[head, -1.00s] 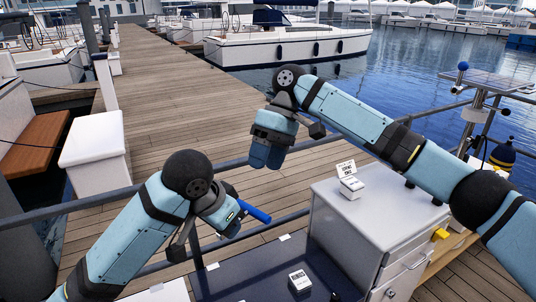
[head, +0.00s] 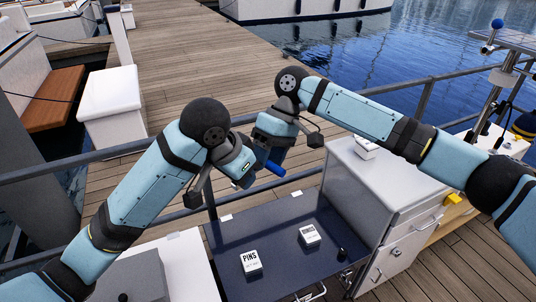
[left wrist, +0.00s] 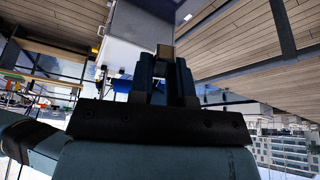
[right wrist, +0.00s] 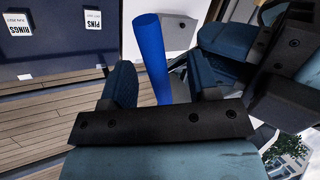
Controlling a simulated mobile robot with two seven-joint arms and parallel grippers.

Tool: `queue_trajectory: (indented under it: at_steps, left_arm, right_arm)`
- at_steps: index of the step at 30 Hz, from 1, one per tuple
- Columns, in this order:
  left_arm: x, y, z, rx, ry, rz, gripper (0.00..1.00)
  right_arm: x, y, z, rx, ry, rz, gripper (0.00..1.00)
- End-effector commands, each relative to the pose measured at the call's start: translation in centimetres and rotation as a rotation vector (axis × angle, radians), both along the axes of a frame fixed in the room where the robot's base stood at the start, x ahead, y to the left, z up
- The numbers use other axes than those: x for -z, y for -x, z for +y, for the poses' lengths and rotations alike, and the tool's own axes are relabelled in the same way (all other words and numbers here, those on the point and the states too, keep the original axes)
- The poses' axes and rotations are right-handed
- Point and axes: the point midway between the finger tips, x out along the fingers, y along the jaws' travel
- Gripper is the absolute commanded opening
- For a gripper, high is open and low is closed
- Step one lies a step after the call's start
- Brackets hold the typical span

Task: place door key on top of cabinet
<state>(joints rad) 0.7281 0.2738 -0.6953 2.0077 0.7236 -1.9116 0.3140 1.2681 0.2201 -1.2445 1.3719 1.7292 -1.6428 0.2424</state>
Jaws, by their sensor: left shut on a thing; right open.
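The door key shows mainly as a blue cylinder (head: 275,169), which also shows in the right wrist view (right wrist: 152,55); its other end is hidden. My left gripper (head: 250,166) is shut on it. In the left wrist view its fingers (left wrist: 166,78) are close together. My right gripper (head: 270,156) is open beside the left one. In the right wrist view the blue cylinder stands between its fingers (right wrist: 162,85), with gaps visible. The light grey cabinet (head: 350,195) stands on the right, with a small white box (head: 366,149) on top.
A dark blue worktop (head: 275,225) beside the cabinet holds a PINS box (head: 251,262), another white box (head: 310,235) and a small black item (head: 342,254). A metal railing (head: 425,100) runs behind. Much of the cabinet top is bare.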

Motion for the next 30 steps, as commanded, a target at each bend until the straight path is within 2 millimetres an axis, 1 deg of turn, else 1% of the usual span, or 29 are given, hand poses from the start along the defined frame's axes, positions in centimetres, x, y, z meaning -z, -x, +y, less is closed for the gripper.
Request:
queue_trajectory:
  at_steps: [1, 2, 3, 6, 7, 8, 9, 11, 12, 19, 23, 26, 30]
  left_arm:
    - [-0.4, -0.1, -0.1, 0.001, 0.007, -0.009, 0.0]
    - [-0.4, -0.1, -0.1, 0.001, 0.007, -0.009, 0.0]
    - [-0.4, -0.1, -0.1, 0.001, 0.007, -0.009, 0.0]
    - [-0.4, -0.1, -0.1, 0.001, 0.008, -0.01, 0.0]
    - [-0.4, -0.1, -0.1, 0.001, 0.008, -0.01, 0.0]
    - [-0.5, -0.1, -0.1, 0.001, 0.009, -0.011, 0.2]
    - [-0.5, -0.1, -0.1, 0.001, 0.008, -0.01, 0.29]
    - [-0.4, -0.1, -0.1, 0.001, 0.007, -0.009, 0.43]
    - [-0.4, -0.1, -0.1, 0.001, 0.007, -0.009, 0.47]
    - [-0.3, -0.1, -0.1, 0.001, 0.005, -0.006, 0.47]
    - [-0.9, 0.1, 0.1, 0.0, 0.004, -0.007, 0.47]
    - [-2.2, 0.5, 0.4, 0.001, 0.005, -0.009, 0.47]
    - [-5.0, 1.4, 1.2, 0.001, 0.006, -0.012, 0.47]
  right_arm:
    - [0.3, 0.2, 0.1, -0.004, 0.003, 0.004, 0.52]
    - [0.3, 0.2, 0.1, -0.004, 0.003, 0.004, 0.46]
    - [0.3, 0.2, 0.1, -0.003, 0.003, 0.004, 0.36]
    - [0.4, 0.2, 0.1, -0.003, 0.005, 0.004, 0.16]
    - [0.4, 0.1, 0.0, -0.002, 0.006, 0.004, 0.16]
    - [0.4, 0.1, 0.0, -0.001, 0.005, 0.004, 0.16]
    - [0.4, 0.1, 0.0, -0.001, 0.005, 0.004, 0.0]
    - [0.4, 0.1, 0.0, -0.001, 0.004, 0.003, 0.0]
    - [0.3, 0.1, 0.0, -0.002, 0.004, 0.003, 0.0]
    - [0.2, 0.1, 0.0, -0.001, 0.001, 0.002, 0.0]
    - [0.1, 0.1, 0.1, -0.001, 0.001, 0.002, 0.0]
    - [0.1, 0.1, 0.1, -0.001, 0.001, 0.002, 0.0]
    - [0.1, 0.1, 0.1, -0.002, 0.001, 0.002, 0.0]
